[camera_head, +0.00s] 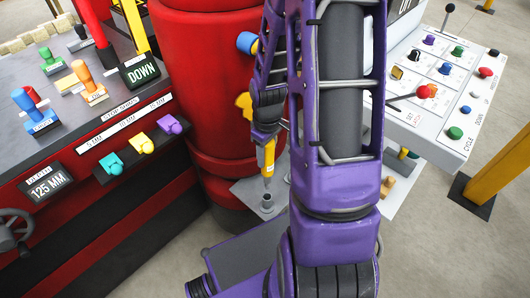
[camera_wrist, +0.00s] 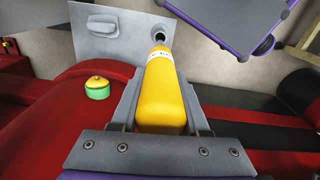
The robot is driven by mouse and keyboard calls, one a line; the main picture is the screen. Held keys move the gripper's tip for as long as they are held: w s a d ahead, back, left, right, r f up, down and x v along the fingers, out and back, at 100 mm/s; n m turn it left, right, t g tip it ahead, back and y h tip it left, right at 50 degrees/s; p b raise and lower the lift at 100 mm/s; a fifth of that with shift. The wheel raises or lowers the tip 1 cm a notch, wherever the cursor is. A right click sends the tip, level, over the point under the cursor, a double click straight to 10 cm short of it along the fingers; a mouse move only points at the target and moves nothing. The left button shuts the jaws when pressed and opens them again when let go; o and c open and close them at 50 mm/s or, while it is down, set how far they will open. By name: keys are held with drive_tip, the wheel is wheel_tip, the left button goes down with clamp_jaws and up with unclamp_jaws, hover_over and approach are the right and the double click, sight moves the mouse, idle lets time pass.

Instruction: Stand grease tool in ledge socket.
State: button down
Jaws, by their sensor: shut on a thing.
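The grease tool (camera_head: 268,157) is yellow with a thin dark tip pointing down, nearly upright in the head view. My gripper (camera_head: 267,135) is shut on its upper part. The ledge socket (camera_head: 267,203) is a small dark grey cup on a grey ledge (camera_head: 243,189) beside the red column. The tool's tip is just above the socket, apparently with a small gap.
The red column (camera_head: 215,85) stands just behind and left of the tool. A bench (camera_head: 75,120) with coloured handles is at the left, a white button panel (camera_head: 437,85) at the right. A yellow post (camera_head: 497,170) stands far right. A yellow-green knob (camera_wrist: 97,88) sits on red metal.

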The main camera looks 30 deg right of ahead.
sight(266, 180)
drive_tip(key=shift+f, duration=1.95)
drive_tip(key=shift+f+b, duration=3.45)
drive_tip(key=shift+f, duration=0.95)
drive_tip(key=shift+c, duration=1.6)
unclamp_jaws()
wheel_tip(266, 180, up, 17)
drive_tip(key=p, duration=0.3)
drive_tip(key=shift+r, duration=0.2)
drive_tip(key=shift+s, duration=0.1)
